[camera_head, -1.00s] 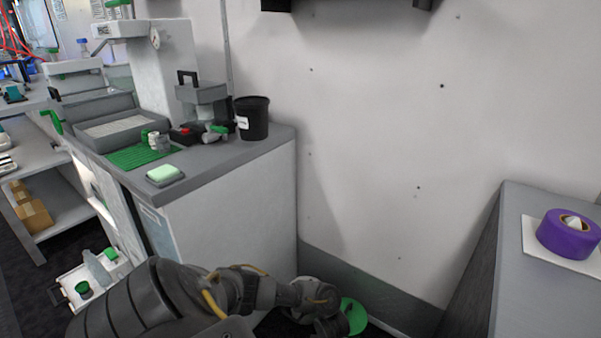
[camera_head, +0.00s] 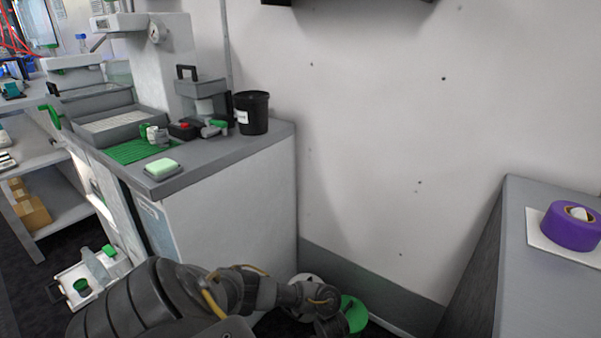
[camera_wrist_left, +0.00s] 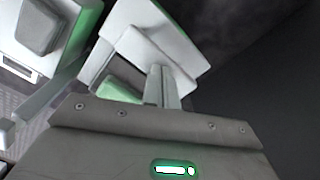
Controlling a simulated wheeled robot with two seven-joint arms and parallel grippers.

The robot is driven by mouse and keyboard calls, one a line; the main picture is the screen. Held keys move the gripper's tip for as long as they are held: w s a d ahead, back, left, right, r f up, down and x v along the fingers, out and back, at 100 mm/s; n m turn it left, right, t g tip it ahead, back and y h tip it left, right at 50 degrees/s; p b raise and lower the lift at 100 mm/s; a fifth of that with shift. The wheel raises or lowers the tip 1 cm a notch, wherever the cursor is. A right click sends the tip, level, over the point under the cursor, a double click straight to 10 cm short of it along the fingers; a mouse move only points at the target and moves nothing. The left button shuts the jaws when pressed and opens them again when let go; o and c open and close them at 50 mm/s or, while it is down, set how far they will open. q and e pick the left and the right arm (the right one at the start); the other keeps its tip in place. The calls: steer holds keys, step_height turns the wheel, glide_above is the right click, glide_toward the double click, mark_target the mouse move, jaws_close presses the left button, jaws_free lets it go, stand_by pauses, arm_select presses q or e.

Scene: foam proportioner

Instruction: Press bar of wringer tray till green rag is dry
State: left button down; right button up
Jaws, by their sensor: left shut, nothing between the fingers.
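A pale green folded piece (camera_head: 162,165), possibly the rag, lies on a small grey pad at the counter's front corner. A grey tray with a pale grid (camera_head: 112,122) stands farther back on the counter; I cannot tell for certain whether it is the wringer tray, or which part is its bar. In the left wrist view my left gripper (camera_wrist_left: 162,84) is shut and empty, in front of a white plate with a green edge (camera_wrist_left: 150,35). I cannot tell whether it touches the plate. My right gripper is not in view.
A black bucket (camera_head: 252,112), small fittings (camera_head: 185,130) and a green mat (camera_head: 138,151) are on the counter. A white holder with green parts (camera_head: 72,272) is low at the left. Purple tape (camera_head: 571,228) sits on the right-hand surface.

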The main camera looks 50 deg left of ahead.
arm_select(q)
steer(key=shift+f+b, duration=0.85)
steer(key=shift+f, duration=0.3)
stand_by(0.8)
step_height(320, 180, up, 10)
steer(key=p, duration=1)
stand_by(0.5)
